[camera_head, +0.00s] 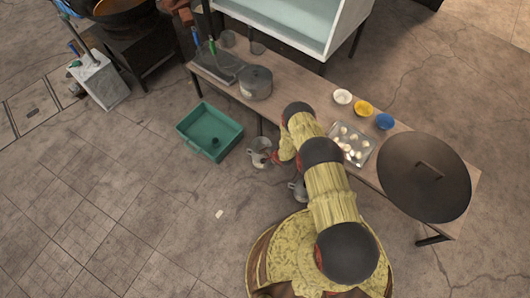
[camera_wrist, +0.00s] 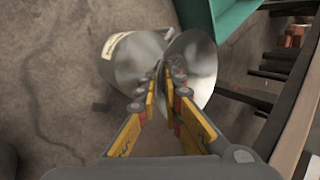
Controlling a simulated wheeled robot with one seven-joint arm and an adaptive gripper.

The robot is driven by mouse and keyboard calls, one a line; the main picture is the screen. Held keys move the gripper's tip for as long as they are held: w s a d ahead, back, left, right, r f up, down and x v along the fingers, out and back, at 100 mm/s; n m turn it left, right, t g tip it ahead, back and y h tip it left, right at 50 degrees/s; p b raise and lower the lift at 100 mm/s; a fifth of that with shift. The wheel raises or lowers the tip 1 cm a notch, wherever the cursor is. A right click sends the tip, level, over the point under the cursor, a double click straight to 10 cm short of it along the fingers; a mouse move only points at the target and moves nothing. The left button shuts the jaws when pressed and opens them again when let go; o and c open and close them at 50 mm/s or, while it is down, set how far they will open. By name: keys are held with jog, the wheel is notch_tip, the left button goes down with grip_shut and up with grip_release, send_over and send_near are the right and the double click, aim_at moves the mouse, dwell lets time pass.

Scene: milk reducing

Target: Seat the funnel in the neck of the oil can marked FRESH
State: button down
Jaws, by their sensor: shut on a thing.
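My gripper (camera_wrist: 167,82) is shut on the rim of a shiny metal funnel (camera_wrist: 195,62), its yellow fingers on either side of the wall. A grey metal can (camera_wrist: 128,60) with a pale label (camera_wrist: 115,43) stands on the floor just left of the funnel in the wrist view; the label cannot be read. The funnel overlaps the can's side in that view and hides its neck, so I cannot tell whether the spout is in it. In the head view, my gripper (camera_head: 274,157) is beside this can (camera_head: 260,158). A second can (camera_head: 298,190) is partly hidden by my arm.
A green tub (camera_head: 232,127) lies on the floor left of the cans; its edge also shows in the wrist view (camera_wrist: 240,15). Floor to the left is mostly clear.

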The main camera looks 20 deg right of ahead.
jog(key=shift+f, duration=0.1)
jog(key=c, duration=1.9)
grip_release()
jog(key=v, duration=1.2)
